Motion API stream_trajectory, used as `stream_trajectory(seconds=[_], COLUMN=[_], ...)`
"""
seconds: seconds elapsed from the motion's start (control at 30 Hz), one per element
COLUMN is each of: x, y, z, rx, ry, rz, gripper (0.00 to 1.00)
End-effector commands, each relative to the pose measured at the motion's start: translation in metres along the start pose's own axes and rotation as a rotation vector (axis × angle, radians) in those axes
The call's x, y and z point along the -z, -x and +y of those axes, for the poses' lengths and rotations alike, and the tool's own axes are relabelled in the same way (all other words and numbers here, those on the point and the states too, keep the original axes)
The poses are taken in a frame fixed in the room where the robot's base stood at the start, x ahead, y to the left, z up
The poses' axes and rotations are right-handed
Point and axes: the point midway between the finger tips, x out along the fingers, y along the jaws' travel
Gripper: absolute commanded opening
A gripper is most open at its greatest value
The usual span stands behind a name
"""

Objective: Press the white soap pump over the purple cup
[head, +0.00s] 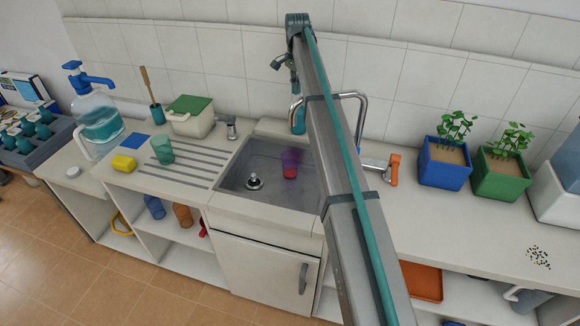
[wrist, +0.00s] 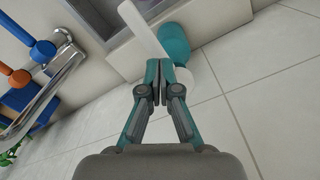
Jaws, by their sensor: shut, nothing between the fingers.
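The soap pump shows in the wrist view as a flat white pump top (wrist: 142,28) over a teal bottle (wrist: 174,43). In the head view the teal bottle (head: 298,121) stands behind the sink, partly hidden by my arm. The purple cup (head: 290,157), with a red lower part, stands upright in the sink basin. My gripper (wrist: 161,92) is shut and empty. In the wrist view its fingertips lie just below the pump, overlapping the white part's lower end; I cannot tell whether they touch.
A metal tap (head: 340,97) arches beside the pump, with an orange-handled fitting (head: 393,168) to its right. The sink (head: 235,170) has a dark drain piece in it. Blue and green planters (head: 445,165) stand right. The tiled wall (head: 225,75) is close behind.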

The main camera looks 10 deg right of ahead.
Motion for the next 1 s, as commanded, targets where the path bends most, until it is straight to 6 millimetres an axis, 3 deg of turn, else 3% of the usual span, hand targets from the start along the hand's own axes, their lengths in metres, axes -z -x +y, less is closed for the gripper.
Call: stream_trajectory(seconds=[1.0], x=[0.000], y=[-0.034], z=[0.000], rx=[-0.001], ry=[0.000], rz=[-0.001], gripper=[0.00])
